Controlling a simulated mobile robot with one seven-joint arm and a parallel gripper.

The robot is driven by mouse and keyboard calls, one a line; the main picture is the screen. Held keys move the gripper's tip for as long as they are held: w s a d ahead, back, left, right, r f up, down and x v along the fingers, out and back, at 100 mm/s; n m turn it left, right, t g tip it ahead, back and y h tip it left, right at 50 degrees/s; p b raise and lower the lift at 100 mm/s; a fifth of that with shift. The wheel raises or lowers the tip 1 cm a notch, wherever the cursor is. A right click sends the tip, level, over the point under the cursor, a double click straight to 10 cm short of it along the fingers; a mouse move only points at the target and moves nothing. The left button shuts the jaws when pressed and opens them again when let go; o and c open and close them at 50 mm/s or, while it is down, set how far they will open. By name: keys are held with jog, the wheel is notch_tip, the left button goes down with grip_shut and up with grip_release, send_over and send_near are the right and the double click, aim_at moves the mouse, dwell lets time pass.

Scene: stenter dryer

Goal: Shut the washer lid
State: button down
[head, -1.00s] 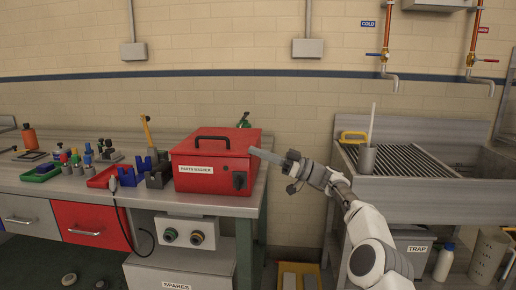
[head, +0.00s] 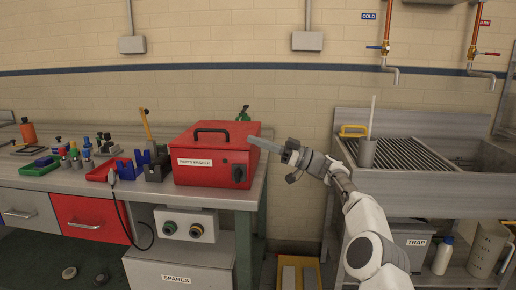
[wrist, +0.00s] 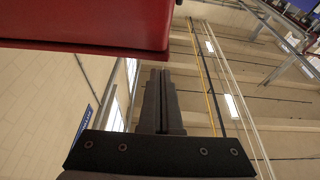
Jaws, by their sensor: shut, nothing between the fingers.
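The parts washer (head: 203,173) is a red box with a white label and a dark knob on its front, standing on the bench. Its red lid (head: 222,148) with a black handle (head: 212,131) looks down flat on the box; I cannot tell whether a thin gap remains. My gripper (head: 257,143) is shut and empty, beside the box's front right edge at about lid height. In the wrist view, the fingers (wrist: 160,75) are together, with a red part of the washer (wrist: 100,25) above and left of them. Whether they touch it is unclear.
Blue blocks, a red tray (head: 104,174) and small bottles stand left of the washer. A metal sink (head: 440,183) with a grey cup (head: 366,152) on its drainer is to the right. A gap separates bench and sink.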

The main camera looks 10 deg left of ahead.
jog(key=d+p, duration=0.1)
jog(key=d, duration=0.8)
jog(key=s+a+m+t+h, duration=0.1)
jog(key=s+a+m+h, duration=0.5)
jog(key=s+h, duration=0.6)
jog(key=s+d+f+m+t+h, duration=0.25)
jog(key=s+d+m, duration=0.25)
jog(key=s+d, duration=0.5)
jog(key=s+d+f+m+t+h+p, duration=0.1)
jog(key=s+d+f+m+t+h, duration=0.2)
jog(key=s+d, duration=0.7)
jog(key=s+d+f+m+t+h, duration=0.2)
jog(key=s+d+f+m+h, duration=0.15)
jog(key=s+d+m, duration=0.45)
notch_tip(320, 180, up, 22)
jog(key=s+n+p, duration=0.2)
jog(key=s+p, duration=0.1)
jog(key=p, duration=1.9)
jog(key=shift+d+h, duration=0.3)
jog(key=shift+d, duration=0.15)
